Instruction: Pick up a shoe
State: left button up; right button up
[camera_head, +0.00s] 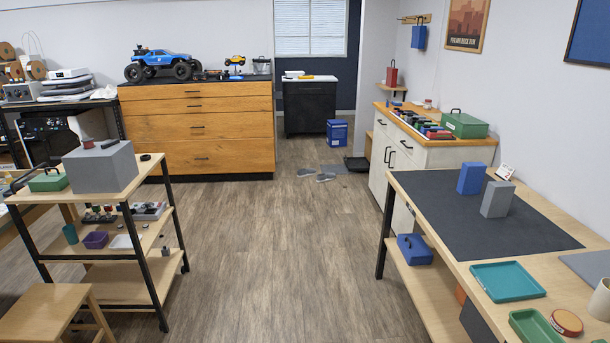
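Two small grey-blue shoes lie on the floor at the far end of the room. The left shoe (305,172) lies flat, and the right shoe (326,177) is just beside it, slightly nearer to me. They are small in the picture, so details are hard to make out. Neither of my grippers shows in the head view.
A wide aisle of bare wood floor (255,255) runs toward the shoes. A shelf cart (150,172) and stool (45,300) stand left, a workbench (455,255) right. A wooden drawer cabinet (197,133), blue bin (337,134) and white cabinet (405,170) stand farther back.

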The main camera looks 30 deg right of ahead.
aim_at(308, 172)
jog(key=i+l+z, duration=0.3)
jog(key=i+l, duration=0.15)
jog(key=i, duration=0.3)
jog(key=i+l+z, duration=0.35)
jog(key=i, duration=0.4)
jog(key=i+j+z, duration=0.1)
jog(key=i+z, duration=0.2)
jog(key=i, duration=0.5)
jog(key=i+l, duration=0.1)
jog(key=i, duration=4.5)
jog(key=i+u, duration=0.25)
jog(key=i, duration=0.2)
jog(key=i+l+u, duration=0.2)
jog(key=i, duration=0.25)
jog(key=i+l+u, duration=0.25)
jog(key=i, duration=0.15)
jog(key=j, duration=0.1)
